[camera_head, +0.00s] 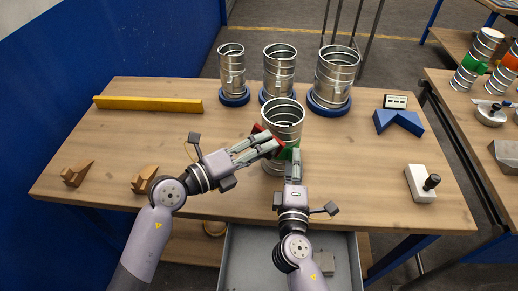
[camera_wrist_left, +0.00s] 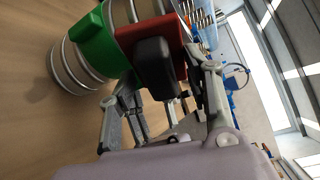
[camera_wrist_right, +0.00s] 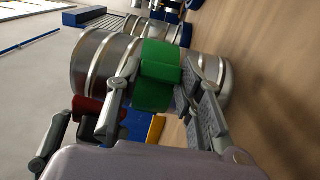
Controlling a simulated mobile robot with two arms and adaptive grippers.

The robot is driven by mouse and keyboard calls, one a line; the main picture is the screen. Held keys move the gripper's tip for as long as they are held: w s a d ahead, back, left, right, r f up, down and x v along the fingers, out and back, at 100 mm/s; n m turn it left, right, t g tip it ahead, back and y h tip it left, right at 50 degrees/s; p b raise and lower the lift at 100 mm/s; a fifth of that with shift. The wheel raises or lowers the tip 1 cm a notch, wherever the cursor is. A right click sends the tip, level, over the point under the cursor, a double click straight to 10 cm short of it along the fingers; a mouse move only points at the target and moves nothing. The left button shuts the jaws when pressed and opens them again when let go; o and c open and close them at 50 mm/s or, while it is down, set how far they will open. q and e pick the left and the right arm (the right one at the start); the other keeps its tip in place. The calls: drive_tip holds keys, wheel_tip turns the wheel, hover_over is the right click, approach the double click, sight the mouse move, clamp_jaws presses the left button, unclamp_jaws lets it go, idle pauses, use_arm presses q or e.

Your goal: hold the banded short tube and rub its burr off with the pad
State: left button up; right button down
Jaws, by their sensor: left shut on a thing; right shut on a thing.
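The short metal tube (camera_head: 283,116) with a green band (camera_head: 290,153) is upright near the middle of the table. My right gripper (camera_head: 292,166) is shut on it at the band; the band between the fingers also shows in the right wrist view (camera_wrist_right: 158,76). My left gripper (camera_head: 268,146) is shut on a red pad with a black block, seen in the left wrist view (camera_wrist_left: 165,45). The pad lies against or very close to the tube's side, beside the band. I cannot make out the burr, nor whether the tube's foot touches the table.
Three taller ducts (camera_head: 279,66) stand in blue rings at the back. A yellow bar (camera_head: 148,104), wooden wedges (camera_head: 77,174), a blue V-block (camera_head: 398,122) and a white block with a black knob (camera_head: 420,184) lie around. An open grey drawer (camera_head: 250,262) is in front. The table's left middle is clear.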

use_arm(q)
drive_tip(key=shift+w+d, duration=0.45)
drive_tip(key=shift+w, duration=0.35)
drive_tip(key=shift+s+r, duration=0.1)
drive_tip(key=shift+r, duration=1.9)
drive_tip(key=shift+w+f, duration=0.15)
drive_tip(key=shift+f, duration=0.95)
drive_tip(key=shift+w+f, duration=0.1)
drive_tip(key=shift+f, duration=1)
use_arm(e)
drive_tip(key=shift+s+a, duration=0.15)
drive_tip(key=shift+a, duration=0.05)
use_arm(q)
drive_tip(key=shift+s, duration=0.1)
drive_tip(key=shift+s, duration=0.15)
drive_tip(key=shift+s+a+r, duration=0.1)
drive_tip(key=shift+s+a, duration=0.35)
drive_tip(key=shift+s, duration=0.35)
drive_tip(key=shift+s+a+r, duration=0.1)
drive_tip(key=shift+s+a, duration=0.35)
drive_tip(key=shift+s, duration=0.35)
drive_tip(key=shift+s+a, duration=0.45)
drive_tip(key=shift+s, duration=0.35)
use_arm(e)
drive_tip(key=shift+d, duration=0.2)
